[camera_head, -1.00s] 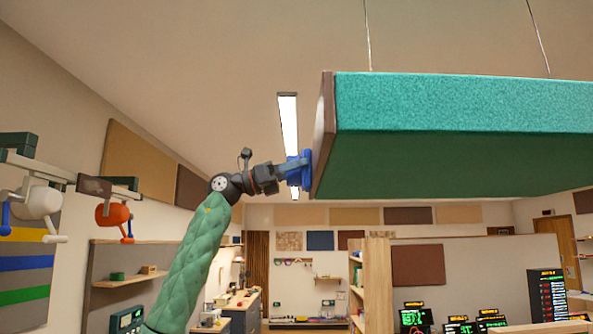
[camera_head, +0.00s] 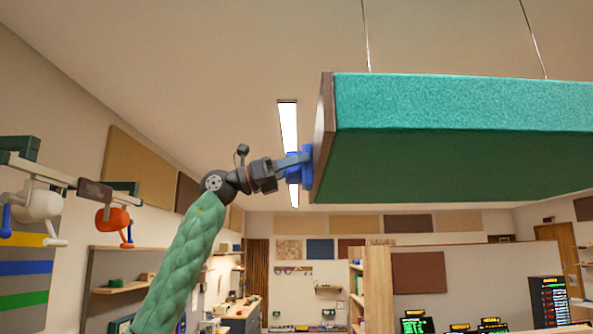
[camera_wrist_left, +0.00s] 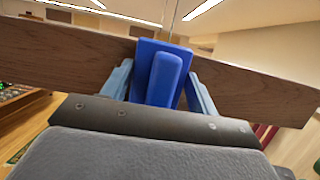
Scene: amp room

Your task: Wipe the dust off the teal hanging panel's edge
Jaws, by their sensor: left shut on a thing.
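The teal hanging panel (camera_head: 460,103) hangs from two thin wires at the upper right, with a brown wooden edge (camera_head: 325,125) on its left side. In the left wrist view the wooden edge (camera_wrist_left: 255,88) runs across the picture as a long brown board. My left gripper (camera_head: 293,166) is shut on a blue wiping pad (camera_head: 306,169). The pad's block and handle (camera_wrist_left: 163,78) sit between the two fingers in the left wrist view. The pad is against the wooden edge, or very close to it. Its wiping face is hidden, and I cannot make out dust. My right gripper is out of view.
A wooden shelf unit (camera_head: 376,288) stands below the panel. A long ceiling lamp (camera_head: 288,128) is behind my gripper. Open air surrounds the left forearm.

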